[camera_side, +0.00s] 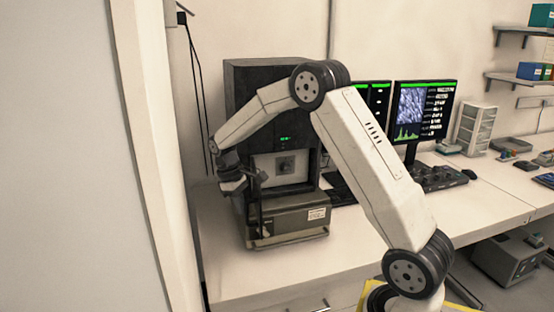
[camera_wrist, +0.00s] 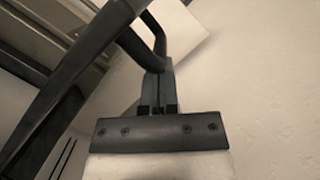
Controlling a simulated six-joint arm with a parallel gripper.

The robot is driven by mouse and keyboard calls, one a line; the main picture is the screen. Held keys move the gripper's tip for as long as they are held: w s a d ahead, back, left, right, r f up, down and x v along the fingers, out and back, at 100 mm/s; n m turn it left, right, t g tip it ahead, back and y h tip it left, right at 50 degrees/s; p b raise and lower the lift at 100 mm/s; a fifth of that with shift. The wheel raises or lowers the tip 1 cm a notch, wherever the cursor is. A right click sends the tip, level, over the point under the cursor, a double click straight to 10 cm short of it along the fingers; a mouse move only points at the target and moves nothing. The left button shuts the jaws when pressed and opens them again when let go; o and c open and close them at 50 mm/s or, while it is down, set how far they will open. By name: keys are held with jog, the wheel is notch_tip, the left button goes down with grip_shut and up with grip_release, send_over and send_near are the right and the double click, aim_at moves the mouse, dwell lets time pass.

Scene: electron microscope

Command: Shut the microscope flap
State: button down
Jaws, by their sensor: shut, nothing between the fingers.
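The microscope (camera_side: 262,95) is a tall dark cabinet on the bench, with a small green display and a pale recessed front with a square plate. A dark grey front part with a white label (camera_side: 290,218) juts out below it; I take this for the flap, standing open. A dark handle-like bar shows at its left in the side view. My gripper (camera_side: 257,180) is at the left of the flap, beside this bar. In the wrist view my gripper (camera_wrist: 158,82) is shut and empty, close to a curved dark bar (camera_wrist: 85,55). I cannot tell whether they touch.
Two monitors (camera_side: 425,105) and a keyboard (camera_side: 440,177) stand right of the microscope, with a white drawer unit (camera_side: 475,130) beyond. The bench (camera_side: 235,285) is bare in front of the microscope. A wall edge (camera_side: 150,150) stands close on the left.

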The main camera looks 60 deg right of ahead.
jog(key=s+d+n+t+h, duration=0.1)
jog(key=s+d+n+h, duration=0.1)
jog(key=s+d+n, duration=0.85)
jog(key=w+d+n+t, duration=0.1)
jog(key=d+n, duration=0.5)
jog(key=d, duration=1.2)
jog(key=shift+d+t+h, duration=0.15)
jog(key=shift+t+h, duration=0.15)
jog(key=shift+w, duration=0.1)
